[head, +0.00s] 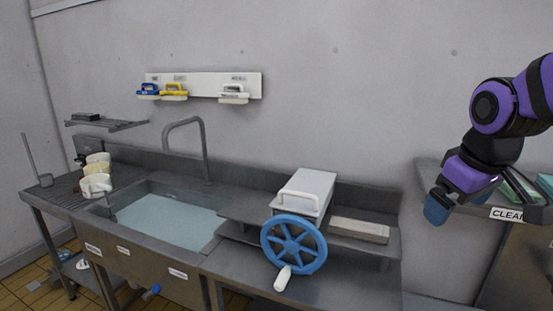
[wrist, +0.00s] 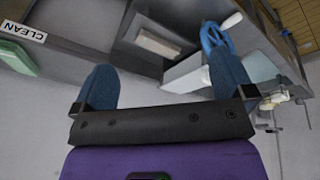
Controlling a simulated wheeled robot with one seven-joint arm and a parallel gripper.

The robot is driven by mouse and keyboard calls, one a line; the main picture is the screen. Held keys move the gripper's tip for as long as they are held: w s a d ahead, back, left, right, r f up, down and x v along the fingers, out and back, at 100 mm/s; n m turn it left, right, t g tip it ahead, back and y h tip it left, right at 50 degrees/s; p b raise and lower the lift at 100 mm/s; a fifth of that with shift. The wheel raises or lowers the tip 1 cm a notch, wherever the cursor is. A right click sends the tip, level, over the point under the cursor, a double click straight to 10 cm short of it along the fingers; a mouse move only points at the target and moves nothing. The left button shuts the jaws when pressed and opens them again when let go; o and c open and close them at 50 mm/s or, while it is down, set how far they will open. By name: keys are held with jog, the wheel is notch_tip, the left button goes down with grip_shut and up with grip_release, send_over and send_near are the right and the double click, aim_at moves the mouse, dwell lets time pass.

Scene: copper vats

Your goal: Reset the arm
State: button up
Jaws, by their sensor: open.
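My purple and black arm (head: 490,120) is raised at the right of the head view, in front of the grey wall. My gripper (head: 437,208) has blue fingertips and hangs in the air just left of the shelf labelled CLEAN. In the wrist view the two blue fingers of my gripper (wrist: 162,82) stand wide apart with nothing between them. The bench and the device with the blue wheel lie beyond the fingers, upside down in that view.
A steel sink (head: 165,220) with water is at the left, with a tap (head: 203,140) above. A device with a blue handwheel (head: 293,244) stands on the bench beside a pale block (head: 358,230). Green-topped items (head: 520,188) lie on the CLEAN shelf. Brushes (head: 174,91) hang on the wall.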

jog(key=s+r+m+t, duration=0.1)
jog(key=s+r+m, duration=0.2)
jog(key=s, duration=0.8)
jog(key=shift+s+r+m+t, duration=0.25)
jog(key=shift+s+m+t, duration=0.05)
jog(key=shift+m, duration=0.3)
